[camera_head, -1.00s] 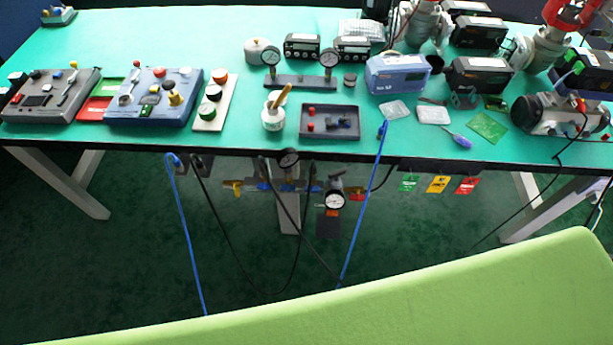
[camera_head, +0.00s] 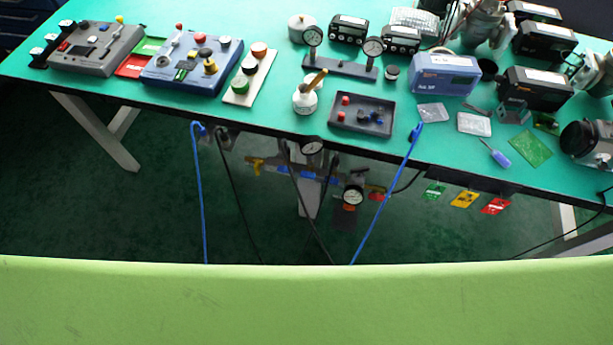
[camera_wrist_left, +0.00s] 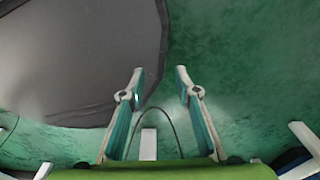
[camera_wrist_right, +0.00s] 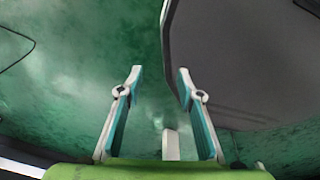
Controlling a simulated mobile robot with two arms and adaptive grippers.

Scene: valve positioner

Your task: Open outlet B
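Under the front edge of the bench hangs a pipe manifold (camera_head: 285,171) with a yellow handle (camera_head: 256,165) at its left end, blue parts in the middle and a red part (camera_head: 377,193) at its right. Two round gauges (camera_head: 352,195) sit on it. No outlet lettering is readable, so I cannot tell which outlet is B. My left gripper (camera_wrist_left: 160,70) and my right gripper (camera_wrist_right: 160,70) are open and empty over green floor in their wrist views. Neither gripper shows in the head view.
The green bench (camera_head: 400,290) carries control boxes (camera_head: 192,62), a dark tray (camera_head: 362,128), gauges and instruments. Blue hoses (camera_head: 198,190) and black cables hang below its edge. Green, yellow and red tags (camera_head: 465,199) hang right of the manifold. A large grey surface (camera_wrist_left: 80,60) lies near my left gripper.

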